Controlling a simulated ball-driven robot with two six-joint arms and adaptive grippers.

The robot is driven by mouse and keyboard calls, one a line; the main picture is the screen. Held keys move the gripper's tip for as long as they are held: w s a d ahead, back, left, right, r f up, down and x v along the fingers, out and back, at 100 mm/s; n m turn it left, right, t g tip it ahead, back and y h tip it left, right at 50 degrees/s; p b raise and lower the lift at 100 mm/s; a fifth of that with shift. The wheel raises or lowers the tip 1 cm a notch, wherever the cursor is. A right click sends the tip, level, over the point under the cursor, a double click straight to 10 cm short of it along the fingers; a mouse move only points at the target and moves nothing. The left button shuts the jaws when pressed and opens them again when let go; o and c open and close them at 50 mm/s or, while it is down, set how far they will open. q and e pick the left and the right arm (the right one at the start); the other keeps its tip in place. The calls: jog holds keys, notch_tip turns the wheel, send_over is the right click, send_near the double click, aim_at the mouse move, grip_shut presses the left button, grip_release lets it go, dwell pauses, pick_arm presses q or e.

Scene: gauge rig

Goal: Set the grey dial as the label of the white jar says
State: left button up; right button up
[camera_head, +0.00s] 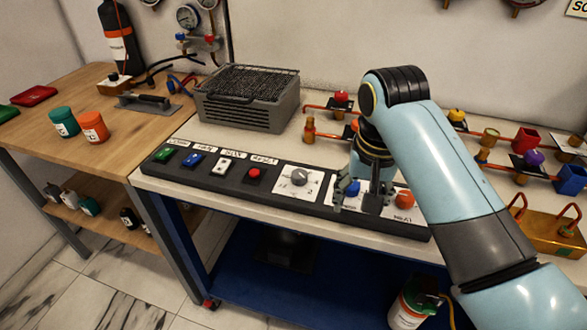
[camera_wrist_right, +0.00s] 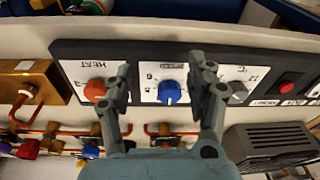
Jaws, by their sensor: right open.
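The grey dial (camera_head: 299,177) sits on a white plate on the black control panel (camera_head: 225,176). It also shows in the right wrist view (camera_wrist_right: 239,89), partly behind a finger. My right gripper (camera_head: 358,198) is open over the panel, to the right of the grey dial. Its fingers (camera_wrist_right: 161,68) stand on either side of the blue dial (camera_wrist_right: 170,92), with nothing gripped. A whitish jar (camera_head: 68,200) stands on the lower shelf at the left; its label is too small to read. My left gripper is out of view.
An orange dial (camera_head: 404,198) marked HEAT is right of the blue one. A red button (camera_head: 254,173) and several switches are at the left. A grey grill box (camera_head: 247,97) stands behind the panel. Green (camera_head: 63,121) and orange (camera_head: 93,126) jars stand on the wooden table.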

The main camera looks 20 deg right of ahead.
jog(key=shift+m+g, duration=0.3)
jog(key=shift+m, duration=0.4)
jog(key=w+a, duration=0.1)
jog(key=w, duration=0.1)
jog(key=w+a+r, duration=0.1)
jog(key=w, duration=0.1)
jog(key=w+a+r, duration=0.1)
jog(key=w, duration=0.1)
jog(key=shift+r, duration=0.2)
jog(key=m+g, duration=0.1)
jog(key=m, duration=0.1)
send_near(299, 174)
notch_tip(299, 174, down, 9)
jog(key=shift+d+f+b, duration=0.15)
jog(key=shift+f+b, duration=0.1)
jog(key=shift+b, duration=0.1)
